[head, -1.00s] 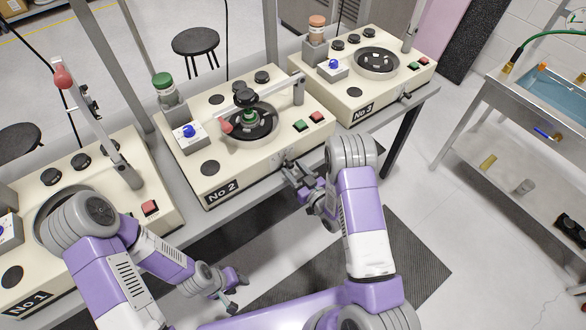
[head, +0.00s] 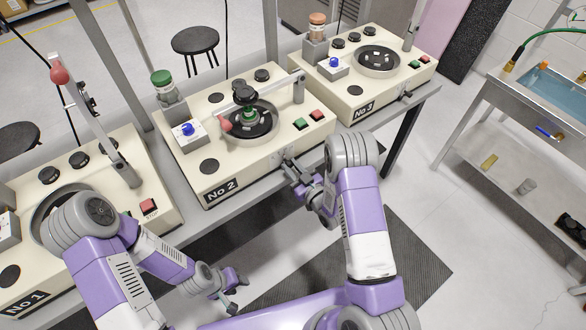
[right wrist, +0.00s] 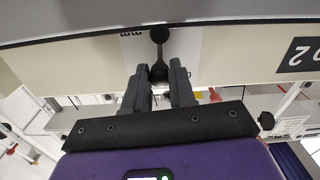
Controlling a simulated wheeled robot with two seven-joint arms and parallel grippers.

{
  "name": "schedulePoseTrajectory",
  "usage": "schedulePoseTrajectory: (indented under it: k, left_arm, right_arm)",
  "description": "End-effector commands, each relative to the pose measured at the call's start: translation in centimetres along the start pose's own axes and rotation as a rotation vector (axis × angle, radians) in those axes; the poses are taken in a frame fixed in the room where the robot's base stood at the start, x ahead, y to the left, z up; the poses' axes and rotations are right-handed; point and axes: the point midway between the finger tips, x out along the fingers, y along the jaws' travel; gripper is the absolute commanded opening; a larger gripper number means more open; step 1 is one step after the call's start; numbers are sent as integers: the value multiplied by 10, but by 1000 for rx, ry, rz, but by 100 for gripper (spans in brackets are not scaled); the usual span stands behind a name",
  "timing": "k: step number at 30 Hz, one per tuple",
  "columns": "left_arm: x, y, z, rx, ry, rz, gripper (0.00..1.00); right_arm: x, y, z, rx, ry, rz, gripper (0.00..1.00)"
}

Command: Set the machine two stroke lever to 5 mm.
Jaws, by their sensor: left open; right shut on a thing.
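Machine No 2 (head: 208,172) stands in the middle of the bench, with its stroke lever low on the front face. In the right wrist view the lever (right wrist: 159,37) is dark with a round hub, and its arm runs between my fingers. My right gripper (head: 289,168) is shut on the lever; its two fingers also show in the right wrist view (right wrist: 160,90). Small scale marks show beside the hub, but I cannot read the lever's setting. My left gripper (head: 236,287) is open and empty, low in front of the bench.
Machine No 1 (head: 100,215) stands to the left and machine No 3 (head: 341,101) to the right. A raised arm with a red knob (head: 60,75) stands on No 1. A sink (head: 515,103) is at the far right. Open floor lies in front of the bench.

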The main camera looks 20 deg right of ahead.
Motion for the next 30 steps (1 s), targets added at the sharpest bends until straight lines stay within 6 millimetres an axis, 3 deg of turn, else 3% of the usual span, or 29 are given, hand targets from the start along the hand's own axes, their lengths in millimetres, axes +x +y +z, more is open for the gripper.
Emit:
schedulePoseTrajectory:
  k: [1, 7, 19, 20, 24, 30]
  left_arm:
    - [10, -4, 0, 0, 0, 0, 43]
    - [26, -10, -1, 0, -1, 0, 43]
    - [27, -10, -1, 0, 0, 0, 43]
    - [27, -10, -1, 0, 0, 0, 43]
    - [27, -10, -1, 0, 0, 0, 43]
    - [27, -10, -1, 0, 0, 0, 43]
  right_arm:
    - [0, -1, 3, -43, 4, 2, 0]
    - [0, -7, 3, -201, 2, 1, 0]
    - [0, -8, 0, -246, -1, 1, 0]
    - [0, -8, 0, -246, -1, 1, 26]
    - [0, -8, 0, -245, -1, 1, 48]
    - [0, -8, 0, -245, 0, 1, 48]
